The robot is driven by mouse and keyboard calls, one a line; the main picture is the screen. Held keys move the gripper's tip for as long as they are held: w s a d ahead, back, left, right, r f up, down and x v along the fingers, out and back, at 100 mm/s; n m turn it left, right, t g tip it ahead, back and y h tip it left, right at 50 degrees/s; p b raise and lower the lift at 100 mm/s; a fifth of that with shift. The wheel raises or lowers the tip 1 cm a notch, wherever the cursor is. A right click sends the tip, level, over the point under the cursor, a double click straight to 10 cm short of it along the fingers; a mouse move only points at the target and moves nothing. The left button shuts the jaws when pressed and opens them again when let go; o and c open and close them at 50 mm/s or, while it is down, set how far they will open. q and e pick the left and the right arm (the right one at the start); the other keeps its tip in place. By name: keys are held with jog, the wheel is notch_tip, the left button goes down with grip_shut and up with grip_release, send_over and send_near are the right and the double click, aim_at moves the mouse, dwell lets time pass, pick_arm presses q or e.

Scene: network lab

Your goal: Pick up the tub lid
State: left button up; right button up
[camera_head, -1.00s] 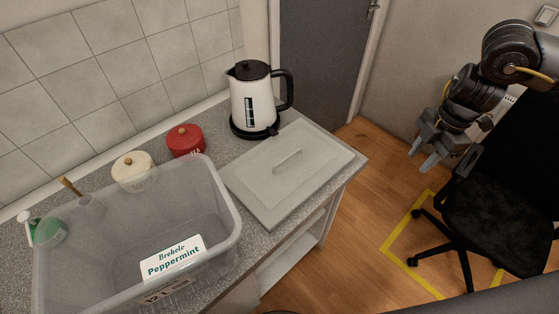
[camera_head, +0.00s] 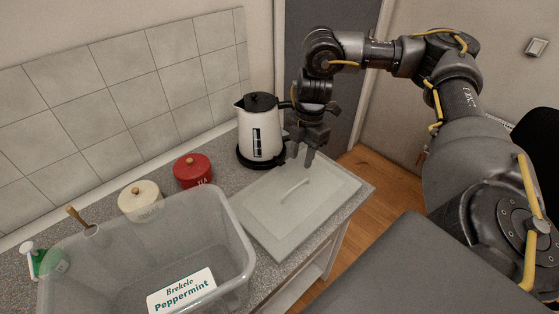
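The tub lid (camera_head: 270,217) is a flat, translucent grey rectangle with a raised bar handle (camera_head: 296,190) in its middle. It lies on the counter to the right of the tub. My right gripper (camera_head: 301,160) points down above the lid's far part, just beyond the handle. Its two fingers are apart with nothing between them. The gap between the fingertips and the lid is hard to judge. My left gripper is not in view.
The clear tub (camera_head: 232,230) with a Peppermint label (camera_head: 182,291) stands left of the lid. A white kettle (camera_head: 261,130) stands close to my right gripper. A red tin (camera_head: 192,170), a cream tin (camera_head: 139,200) and a green-white bottle (camera_head: 42,262) line the wall side of the counter (camera_head: 220,160).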

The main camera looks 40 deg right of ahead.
jog(key=b, duration=0.1)
send_over(296, 186)
jog(key=f, duration=0.3)
jog(key=d+f, duration=0.1)
jog(key=f, duration=0.1)
jog(key=shift+w+f, duration=0.1)
jog(key=shift+w, duration=0.05)
jog(key=shift+a+f, duration=0.2)
jog(key=shift+f, duration=0.25)
jog(key=shift+a+f, duration=0.2)
jog(key=shift+f, duration=2.05)
jog(key=shift+c, duration=0.2)
grip_shut()
